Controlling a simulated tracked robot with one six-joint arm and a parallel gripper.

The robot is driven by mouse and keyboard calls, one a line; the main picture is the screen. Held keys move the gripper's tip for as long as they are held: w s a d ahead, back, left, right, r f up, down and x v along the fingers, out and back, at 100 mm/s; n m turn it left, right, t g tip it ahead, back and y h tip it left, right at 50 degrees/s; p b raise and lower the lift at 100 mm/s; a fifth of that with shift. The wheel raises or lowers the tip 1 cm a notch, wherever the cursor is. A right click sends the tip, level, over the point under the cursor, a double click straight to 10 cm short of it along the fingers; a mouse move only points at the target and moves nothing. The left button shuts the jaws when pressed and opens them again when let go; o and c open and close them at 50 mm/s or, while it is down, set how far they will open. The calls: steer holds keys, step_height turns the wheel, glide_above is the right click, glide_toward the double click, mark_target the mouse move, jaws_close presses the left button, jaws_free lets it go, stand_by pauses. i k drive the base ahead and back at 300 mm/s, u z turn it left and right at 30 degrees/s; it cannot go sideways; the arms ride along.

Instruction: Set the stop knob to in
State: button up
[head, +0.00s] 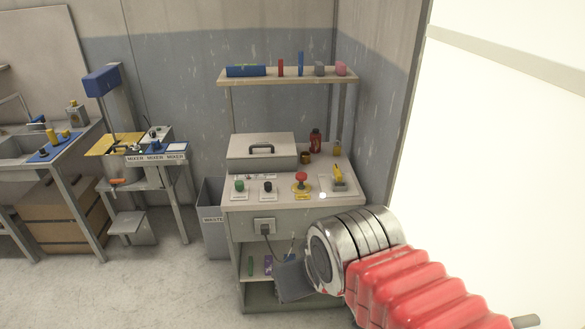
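The stop knob, a red mushroom-shaped knob (301,176), stands on the front part of the workbench top in the head view, above a small yellow label (302,196). Its red cap appears raised above its base; at this size I cannot tell for sure whether it is in or out. My arm, with red bellows and silver rings, reaches in from the lower right. Its end is in front of and below the bench's right front corner, well apart from the knob. A dark grey shape beyond the rings may be part of my gripper (293,281); its fingers cannot be made out.
A green knob (239,185) and a black knob (268,187) stand left of the stop knob, a yellow-handled lever (338,180) right. Behind are a lidded grey box (262,150), a red bottle (315,140) and a shelf (287,78). A waste bin (213,220) stands left.

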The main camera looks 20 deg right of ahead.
mark_target(301, 177)
steer(key=z, duration=0.05)
steer(key=i, duration=1.5)
